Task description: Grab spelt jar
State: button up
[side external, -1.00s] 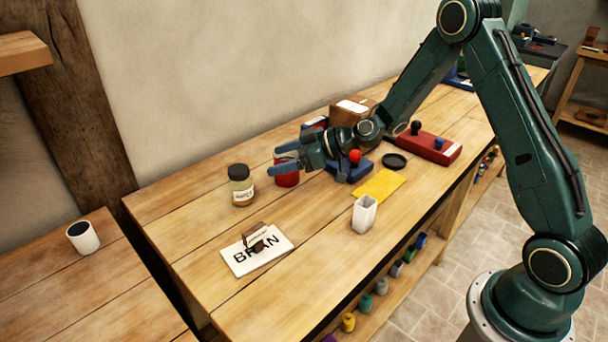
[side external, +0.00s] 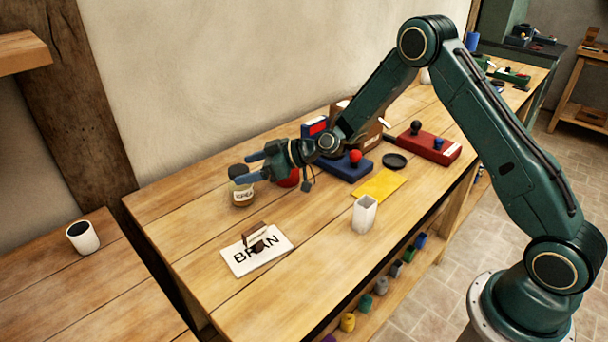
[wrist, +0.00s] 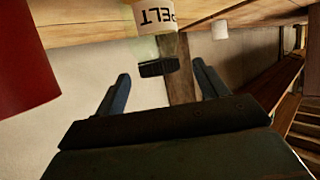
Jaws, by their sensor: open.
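The spelt jar (side external: 242,196) stands upright on the bench, with a dark lid and a pale label. In the wrist view the jar (wrist: 156,18) appears upside down, its label reading "PELT" and its dark lid lying between the lines of my fingers. My gripper (side external: 246,168) is open with blue fingers, at about lid height, and partly covers the jar's top in the side view. In the wrist view my gripper (wrist: 161,73) holds nothing. I cannot tell whether the fingertips reach past the lid.
A red container (side external: 290,178) stands close beside my gripper and fills the left of the wrist view (wrist: 22,60). A card marked "BRAN" (side external: 243,262) lies in front with a small item on it. A white open container (side external: 364,214) stands to the right. Bare bench lies left of the jar.

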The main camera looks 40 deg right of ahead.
aim_at(239, 169)
jog(key=shift+x, duration=2.65)
jog(key=shift+r, duration=0.15)
jog(key=shift+r, duration=0.1)
jog(key=c, duration=1.3)
